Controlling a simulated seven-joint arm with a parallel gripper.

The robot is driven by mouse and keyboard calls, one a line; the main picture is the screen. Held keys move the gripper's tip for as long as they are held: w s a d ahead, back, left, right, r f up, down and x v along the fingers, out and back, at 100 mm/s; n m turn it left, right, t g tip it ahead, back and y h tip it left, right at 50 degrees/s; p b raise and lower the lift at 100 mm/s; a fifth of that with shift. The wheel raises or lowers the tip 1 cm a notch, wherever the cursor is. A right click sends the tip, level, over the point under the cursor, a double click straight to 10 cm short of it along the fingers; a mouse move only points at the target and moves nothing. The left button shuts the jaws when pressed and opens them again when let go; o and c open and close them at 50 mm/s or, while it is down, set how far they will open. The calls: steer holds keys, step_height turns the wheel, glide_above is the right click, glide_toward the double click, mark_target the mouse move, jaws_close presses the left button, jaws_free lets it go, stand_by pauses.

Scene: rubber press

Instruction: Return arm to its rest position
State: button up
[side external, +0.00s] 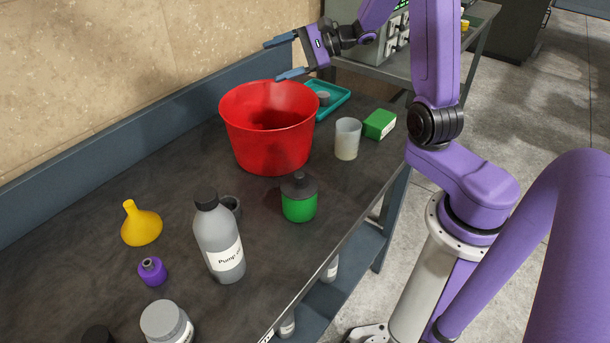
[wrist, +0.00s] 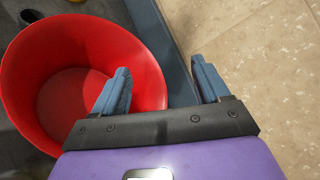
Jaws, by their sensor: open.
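My gripper (side external: 279,57) is open and empty. In the side view it is up above the far side of the bench, over the rear rim of a red bucket (side external: 268,138). Its two blue-grey fingers are spread wide and point left toward the wall. In the wrist view the gripper (wrist: 162,88) shows with its fingers apart and nothing between them. The red bucket (wrist: 140,65) is below and to the left there, and the left finger overlaps its rim in the picture. The bucket's visible inside looks empty in the wrist view.
A wall (side external: 100,70) stands behind.

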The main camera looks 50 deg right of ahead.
steer(key=s+a+f+n+g, duration=0.3)
steer(key=s+a+n+g, duration=0.8)
steer(key=s+a, duration=0.4)
steer(key=s+d+f+n+h, duration=0.1)
steer(key=s+n+h, duration=0.3)
steer(key=s+n, duration=0.5)
steer(key=s+d+f+n+h, duration=0.1)
steer(key=s+d+n+h, duration=0.1)
steer(key=s+n+h, duration=0.3)
steer(key=s+n, duration=0.4)
steer(key=shift+s+f+t+h, duration=0.15)
steer(key=shift+f+t+h, duration=0.1)
steer(key=shift+t+h, duration=0.05)
